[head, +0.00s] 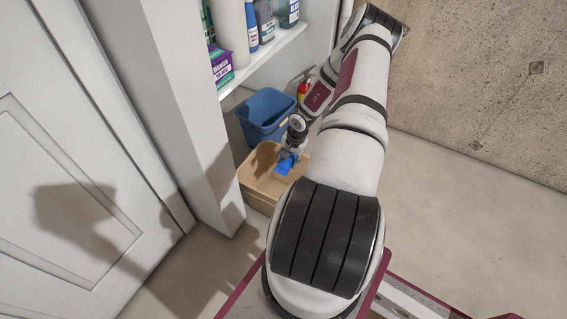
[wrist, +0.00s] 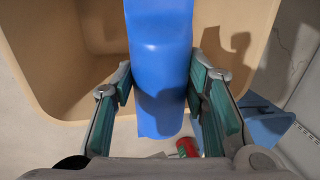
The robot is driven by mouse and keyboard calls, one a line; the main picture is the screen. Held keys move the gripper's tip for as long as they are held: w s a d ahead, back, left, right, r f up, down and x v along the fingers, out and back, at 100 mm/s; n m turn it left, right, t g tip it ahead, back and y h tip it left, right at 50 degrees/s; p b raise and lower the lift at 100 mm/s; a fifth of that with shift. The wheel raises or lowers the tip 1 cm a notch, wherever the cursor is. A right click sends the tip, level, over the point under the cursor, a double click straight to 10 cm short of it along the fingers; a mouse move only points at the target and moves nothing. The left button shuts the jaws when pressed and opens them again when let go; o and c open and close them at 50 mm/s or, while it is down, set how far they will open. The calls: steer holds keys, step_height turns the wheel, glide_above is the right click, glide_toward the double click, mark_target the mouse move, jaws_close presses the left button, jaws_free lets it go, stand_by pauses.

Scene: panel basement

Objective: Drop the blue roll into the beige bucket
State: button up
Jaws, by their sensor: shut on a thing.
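The blue roll (wrist: 160,60) is held between the two fingers of my gripper (wrist: 163,95) in the wrist view. In the head view the roll (head: 285,165) shows as a small blue piece below my gripper (head: 290,153). The beige bucket (head: 257,193) stands on the floor under the roll, by the shelf. Its rim and inside (wrist: 55,60) fill much of the wrist view behind the roll. My arm hides the bucket's right part in the head view. The height of the roll over the rim is hard to tell.
A blue bucket (head: 267,108) stands just behind the beige one, under a white shelf (head: 262,57) with several bottles and a purple box (head: 221,67). A red item (head: 303,88) is beside it. A white cabinet post (head: 215,180) is close on the left. Floor at right is clear.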

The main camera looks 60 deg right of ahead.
mark_target(292, 159)
steer(key=shift+d+f, duration=0.2)
steer(key=shift+f, duration=0.15)
step_height(292, 159, down, 6)
steer(key=b, duration=0.6)
steer(key=shift+r, duration=0.2)
steer(key=o, duration=1.4)
steer(key=shift+s, duration=0.1)
steer(key=r, duration=0.4)
steer(key=s+r, duration=0.1)
steer(key=r, duration=0.3)
steer(key=s+r, duration=0.1)
steer(key=r, duration=0.2)
steer(key=shift+s+r, duration=0.15)
steer(key=shift+r, duration=0.25)
steer(key=shift+s, duration=0.1)
